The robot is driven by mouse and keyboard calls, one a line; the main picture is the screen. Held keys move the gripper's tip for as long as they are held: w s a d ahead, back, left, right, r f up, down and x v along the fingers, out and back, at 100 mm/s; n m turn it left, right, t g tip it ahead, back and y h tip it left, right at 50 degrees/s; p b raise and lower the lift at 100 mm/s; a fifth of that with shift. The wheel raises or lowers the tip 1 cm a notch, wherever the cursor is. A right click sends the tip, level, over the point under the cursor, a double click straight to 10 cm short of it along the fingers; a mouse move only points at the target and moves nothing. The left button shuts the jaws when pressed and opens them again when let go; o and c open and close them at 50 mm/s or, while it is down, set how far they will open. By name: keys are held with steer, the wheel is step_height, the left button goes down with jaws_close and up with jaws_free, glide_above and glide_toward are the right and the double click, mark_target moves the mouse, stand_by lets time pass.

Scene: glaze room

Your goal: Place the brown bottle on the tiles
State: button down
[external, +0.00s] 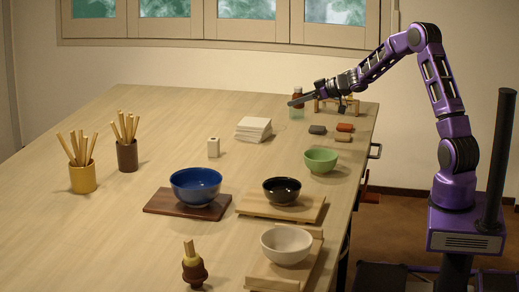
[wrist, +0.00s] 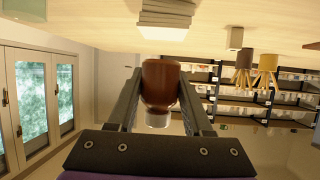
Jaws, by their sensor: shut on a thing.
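The brown bottle (wrist: 160,85) is between the two fingers of my gripper (wrist: 159,100) in the wrist view, which shows the room upside down. Its pale cap points away from the table, so it looks upright. In the external view my gripper (external: 298,101) is at the far right of the table, shut on the bottle (external: 298,91), which is partly hidden by the fingers. The white tiles (external: 254,129) form a stack on the table, to the left of and nearer than the gripper. The stack also shows at the top of the wrist view (wrist: 167,13); the bottle is apart from it.
A pale greenish jar (external: 297,113) stands just below my gripper. Small coloured blocks (external: 318,130) lie to the right of the tiles, and a green bowl (external: 321,160) stands nearer. The table's far left is clear.

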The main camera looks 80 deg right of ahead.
steer(key=w+r+p, duration=0.2)
steer(key=w+r, duration=0.1)
steer(key=w, duration=0.9)
glide_above(261, 122)
steer(key=shift+m+h, duration=0.4)
step_height(261, 122, down, 5)
steer(key=shift+a+f, duration=0.1)
steer(key=shift+a, duration=0.05)
steer(key=shift+f+b, duration=0.85)
steer(key=shift+f, duration=1.3)
steer(key=shift+f, duration=0.15)
steer(key=shift+c, duration=1.6)
jaws_free()
